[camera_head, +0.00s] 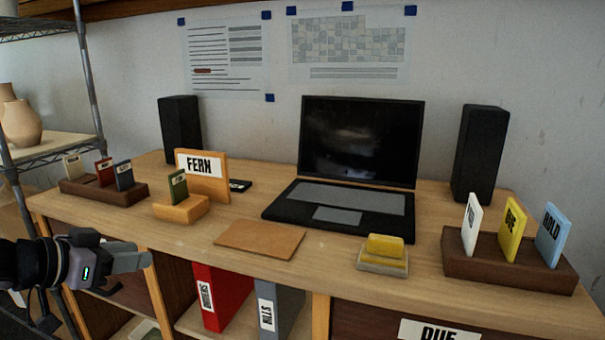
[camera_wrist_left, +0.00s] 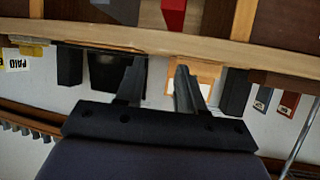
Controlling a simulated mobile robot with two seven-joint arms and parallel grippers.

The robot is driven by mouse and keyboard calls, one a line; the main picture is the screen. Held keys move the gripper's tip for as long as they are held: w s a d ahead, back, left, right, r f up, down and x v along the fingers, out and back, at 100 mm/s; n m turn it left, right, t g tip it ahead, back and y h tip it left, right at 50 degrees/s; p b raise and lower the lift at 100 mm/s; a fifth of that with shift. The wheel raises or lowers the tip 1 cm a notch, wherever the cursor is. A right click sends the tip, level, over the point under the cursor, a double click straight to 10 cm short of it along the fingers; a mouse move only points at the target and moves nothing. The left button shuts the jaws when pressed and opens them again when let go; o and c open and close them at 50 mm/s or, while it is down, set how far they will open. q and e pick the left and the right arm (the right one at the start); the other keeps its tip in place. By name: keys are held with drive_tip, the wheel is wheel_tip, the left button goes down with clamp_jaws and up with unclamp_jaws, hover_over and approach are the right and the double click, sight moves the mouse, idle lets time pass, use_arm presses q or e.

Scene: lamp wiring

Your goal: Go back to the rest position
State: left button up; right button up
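My left gripper (camera_head: 135,272) is at the left of the head view, in front of the desk's front edge and below its top. In the left wrist view its two fingers (camera_wrist_left: 159,85) stand apart with nothing between them, so it is open and empty. That view is turned upside down, with the desk edge across the top. My right gripper is in neither view.
The wooden desk (camera_head: 335,263) holds a laptop (camera_head: 340,205), two speakers, a FERN sign (camera_head: 202,170), a yellow block (camera_head: 385,246) and card holders. A metal shelf (camera_head: 85,70) with vases stands at left. Binders (camera_head: 222,293) sit under the desk.

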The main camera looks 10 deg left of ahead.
use_arm(q)
drive_tip(key=s+d+f+m+h+p, duration=0.1)
drive_tip(key=s+d+f+m+h, duration=0.15)
drive_tip(key=d+f, duration=1.35)
drive_tip(key=s+d+f+n+g+y, duration=0.1)
drive_tip(key=s+d+f+n+y, duration=0.1)
drive_tip(key=s+f, duration=0.5)
drive_tip(key=s+d+f+n+y+p, duration=0.1)
drive_tip(key=s+d+f+y, duration=0.1)
drive_tip(key=s+f, duration=0.4)
wheel_tip(320, 180, down, 4)
drive_tip(key=shift+s+r+n+g, duration=0.25)
drive_tip(key=shift+s+n+g, duration=0.1)
drive_tip(key=shift+g, duration=0.05)
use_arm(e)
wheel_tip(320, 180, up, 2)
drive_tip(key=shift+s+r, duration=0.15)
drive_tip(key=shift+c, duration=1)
use_arm(q)
drive_tip(key=shift+w, duration=0.2)
